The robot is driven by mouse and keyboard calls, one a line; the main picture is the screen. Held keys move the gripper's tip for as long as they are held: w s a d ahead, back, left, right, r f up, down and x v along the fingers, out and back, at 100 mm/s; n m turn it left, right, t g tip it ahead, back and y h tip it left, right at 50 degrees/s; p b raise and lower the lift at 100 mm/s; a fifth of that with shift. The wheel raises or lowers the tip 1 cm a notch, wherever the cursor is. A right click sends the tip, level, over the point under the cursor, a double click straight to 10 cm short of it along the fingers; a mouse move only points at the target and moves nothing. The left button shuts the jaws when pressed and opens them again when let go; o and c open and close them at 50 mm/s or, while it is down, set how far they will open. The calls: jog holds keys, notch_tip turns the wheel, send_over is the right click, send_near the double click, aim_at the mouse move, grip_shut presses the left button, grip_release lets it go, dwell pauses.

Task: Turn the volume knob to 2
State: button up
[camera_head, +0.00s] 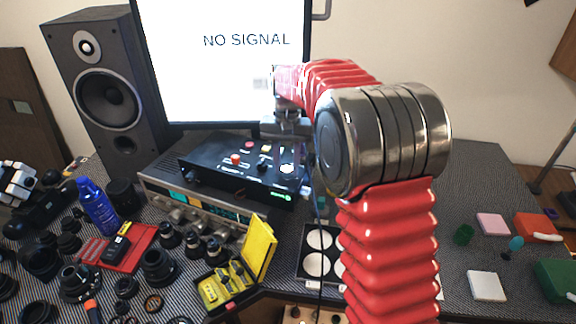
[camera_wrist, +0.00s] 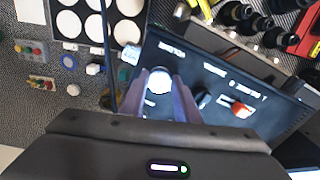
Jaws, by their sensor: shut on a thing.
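The black control box (camera_head: 215,165) lies on top of the silver receiver, in front of the monitor. My gripper (camera_head: 288,172) reaches down over the right end of the box. In the wrist view its two fingers (camera_wrist: 160,92) stand on either side of a round, pale knob (camera_wrist: 159,81) and are shut on it. The knob also shows between the fingers in the head view (camera_head: 287,169). Its pointer and scale marks are too small to read, so I cannot tell its setting. A red knob (camera_wrist: 241,109) and a dark switch (camera_wrist: 203,101) sit further along the panel.
The monitor (camera_head: 220,60) reads "NO SIGNAL" behind the box. The silver receiver (camera_head: 160,190) is underneath. A yellow case (camera_head: 259,245) stands open in front. A black tray with white discs (camera_wrist: 69,24) lies close to the box, with a cable beside it.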

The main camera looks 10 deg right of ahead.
aim_at(287, 168)
jog(key=o, duration=1)
jog(key=shift+o, duration=0.2)
notch_tip(287, 168, up, 14)
jog(key=shift+f, duration=0.15)
